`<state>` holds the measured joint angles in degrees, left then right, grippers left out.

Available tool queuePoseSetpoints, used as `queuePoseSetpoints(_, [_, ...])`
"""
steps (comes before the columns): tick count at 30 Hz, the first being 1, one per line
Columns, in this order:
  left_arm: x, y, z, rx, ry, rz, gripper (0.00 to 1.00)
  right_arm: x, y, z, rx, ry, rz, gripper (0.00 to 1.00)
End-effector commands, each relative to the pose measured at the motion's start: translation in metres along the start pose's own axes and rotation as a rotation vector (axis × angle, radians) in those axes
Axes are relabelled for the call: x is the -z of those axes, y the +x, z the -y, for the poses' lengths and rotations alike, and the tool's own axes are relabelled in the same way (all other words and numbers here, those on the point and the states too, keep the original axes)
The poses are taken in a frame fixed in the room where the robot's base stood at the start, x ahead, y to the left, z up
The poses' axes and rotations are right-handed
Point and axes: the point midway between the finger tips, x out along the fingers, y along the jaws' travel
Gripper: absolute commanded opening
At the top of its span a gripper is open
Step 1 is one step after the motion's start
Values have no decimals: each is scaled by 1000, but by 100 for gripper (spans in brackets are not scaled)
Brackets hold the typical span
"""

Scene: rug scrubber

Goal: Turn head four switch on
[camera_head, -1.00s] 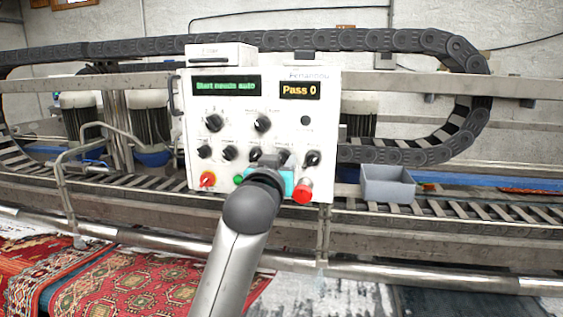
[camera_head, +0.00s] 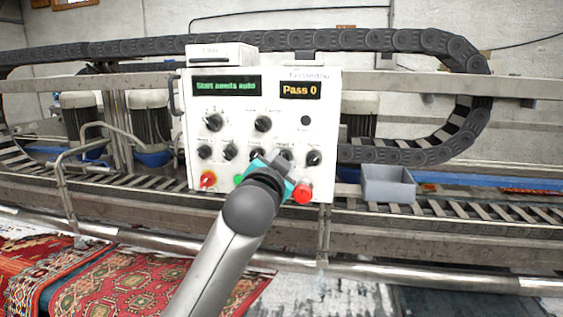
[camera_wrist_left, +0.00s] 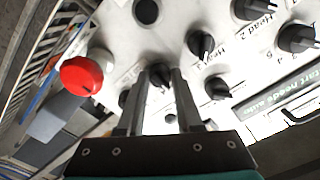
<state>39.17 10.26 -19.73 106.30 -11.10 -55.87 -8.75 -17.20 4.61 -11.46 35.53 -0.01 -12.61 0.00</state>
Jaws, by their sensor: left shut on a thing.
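The white control panel (camera_head: 246,105) carries several black rotary switches in a row. My left gripper (camera_head: 279,158) is at the second switch from the right in that row. In the left wrist view, its two fingers straddle this switch, the head four switch (camera_wrist_left: 160,74), and are shut on it. The gripper and arm hide part of the panel's lower middle in the head view. Neighbouring switches (camera_wrist_left: 201,43) and (camera_wrist_left: 217,87) show beside the fingers. Head four's own label is not readable. My right gripper is not in view.
A red mushroom button (camera_head: 303,195) sits just right of and below my left gripper. A grey bin (camera_head: 388,184) stands right of the panel. A metal rail (camera_head: 420,276) runs along the front.

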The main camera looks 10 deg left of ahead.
Motion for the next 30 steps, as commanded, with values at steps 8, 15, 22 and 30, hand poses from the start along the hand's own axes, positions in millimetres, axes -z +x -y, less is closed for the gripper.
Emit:
queuePoseSetpoints(8, [0,0,1,1,266,1,0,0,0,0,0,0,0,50])
queuePoseSetpoints(15, [0,0,1,0,482,2,0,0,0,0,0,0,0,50])
queuePoseSetpoints(22, [0,0,1,0,646,1,0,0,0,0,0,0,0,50])
queuePoseSetpoints(30, [0,0,1,-1,758,0,0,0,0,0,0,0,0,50])
